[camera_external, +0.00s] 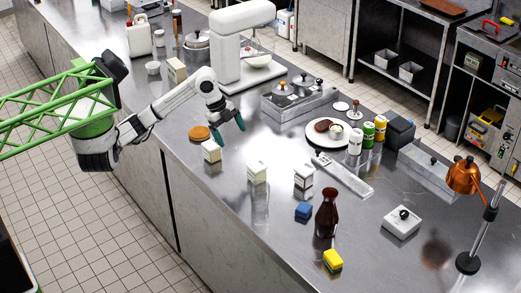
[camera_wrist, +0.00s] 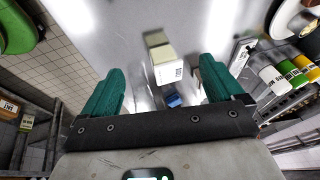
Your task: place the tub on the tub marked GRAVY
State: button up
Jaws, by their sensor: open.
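Three small white tubs stand apart on the steel counter: a left tub (camera_external: 211,153), a middle tub (camera_external: 257,173) and a right tub (camera_external: 303,178). Their markings are too small to read, so I cannot tell which says GRAVY. My gripper (camera_external: 228,132) is open and empty, its teal fingers near and above the left tub.
A round brown item (camera_external: 199,132) lies close by the left tub. A blue sponge (camera_external: 303,211), a dark bottle (camera_external: 326,213) and a yellow sponge (camera_external: 333,260) stand to the front right. A plate (camera_external: 318,141) and shakers (camera_external: 368,134) are behind. A mixer (camera_external: 232,45) stands behind my gripper.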

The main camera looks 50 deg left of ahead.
jog(key=w+d+r+n+t+h, duration=0.1)
jog(key=d+r+n+t+h, duration=0.1)
jog(key=d+r+t+h, duration=0.3)
jog(key=n+t+y+p, duration=0.2)
jog(key=n+t+y, duration=0.6)
jog(key=n, duration=0.8)
send_near(206, 149)
jog(key=w, duration=0.1)
jog(key=w+g, duration=0.1)
jog(key=w, duration=0.1)
jog(key=shift+d+r+y, duration=0.15)
jog(key=shift+d+y, duration=0.05)
jog(key=shift+y, duration=0.1)
jog(key=x, duration=0.5)
jog(key=shift+w+p, duration=0.15)
jog(key=shift+p, duration=0.15)
jog(key=shift+a+f+p+x, duration=0.1)
jog(key=shift+p+x, duration=0.05)
jog(key=shift+x, duration=0.7)
jog(key=shift+a+f+p+x, duration=0.1)
jog(key=shift+f+p+x, duration=0.1)
jog(key=shift+x, duration=0.7)
jog(key=shift+a+f+p+x, duration=0.1)
jog(key=shift+p+x, duration=0.05)
jog(key=shift+x, duration=0.7)
jog(key=shift+c, duration=0.3)
